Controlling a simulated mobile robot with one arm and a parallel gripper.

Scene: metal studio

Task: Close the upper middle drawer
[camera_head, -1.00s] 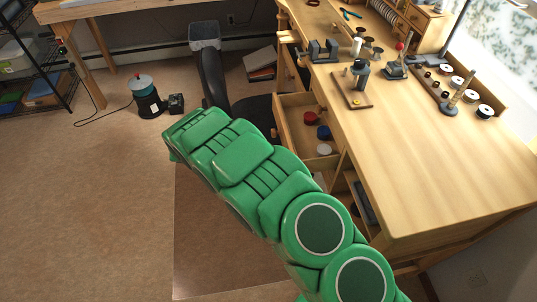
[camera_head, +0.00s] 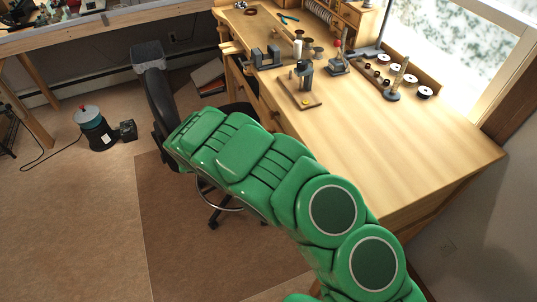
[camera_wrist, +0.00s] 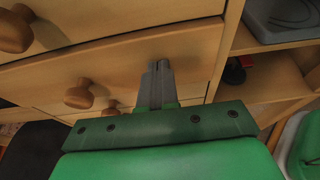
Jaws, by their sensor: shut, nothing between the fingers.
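In the wrist view, a wooden drawer front (camera_wrist: 125,58) with a round wooden knob (camera_wrist: 78,95) fills the middle. My gripper (camera_wrist: 160,66) is shut and empty, its fingertips at this front, to the right of the knob; contact cannot be told for sure. The front looks near flush with the cabinet frame, but any small gap is unclear. Another drawer front with a knob (camera_wrist: 16,28) is above it. In the head view, my green arm covers most of the drawers and hides my gripper. A drawer knob (camera_head: 276,115) shows beneath the desk top (camera_head: 400,145).
At the right of the wrist view is an open shelf (camera_wrist: 270,78) with a grey item (camera_wrist: 283,18). A metal stand (camera_head: 303,82) and spools are on the desk top.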

